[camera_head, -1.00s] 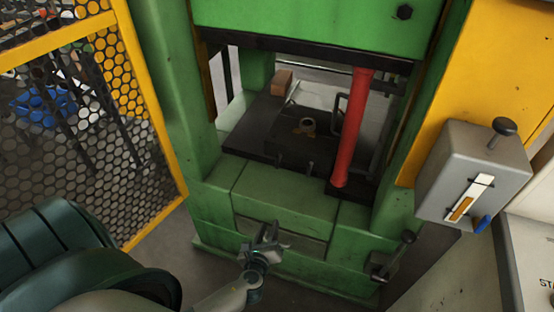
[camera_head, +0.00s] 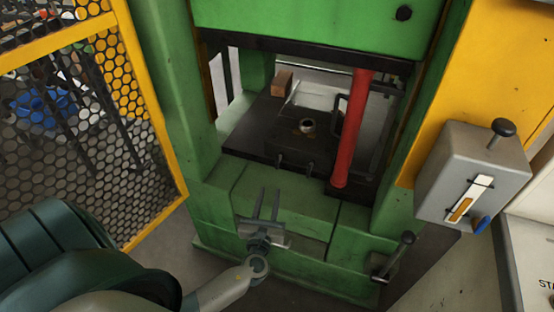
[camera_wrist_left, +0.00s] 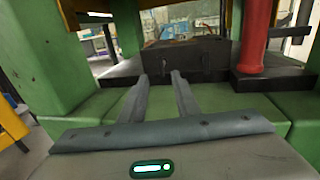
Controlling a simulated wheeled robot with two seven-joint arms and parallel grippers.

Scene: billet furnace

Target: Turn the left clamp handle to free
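My left gripper (camera_head: 269,192) is in front of the green press frame (camera_head: 325,213), below the bed opening. Its two fingers are apart with nothing between them, and they point toward the press. The wrist view also shows the open fingers (camera_wrist_left: 159,76), in front of the dark bed. A lever with a dark knob (camera_head: 407,238) sits on the lower right of the press front, well right of the gripper. Two small pegs stick out at the front of the die block. I cannot pick out a left clamp handle for certain. My right gripper is not in view.
A red post (camera_head: 352,130) stands at the right of the dark press bed (camera_head: 245,142). A brown block (camera_head: 281,83) lies at the back. A grey control box (camera_head: 470,172) with a knobbed lever is at the right. Yellow-framed mesh fencing (camera_head: 150,120) stands at the left.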

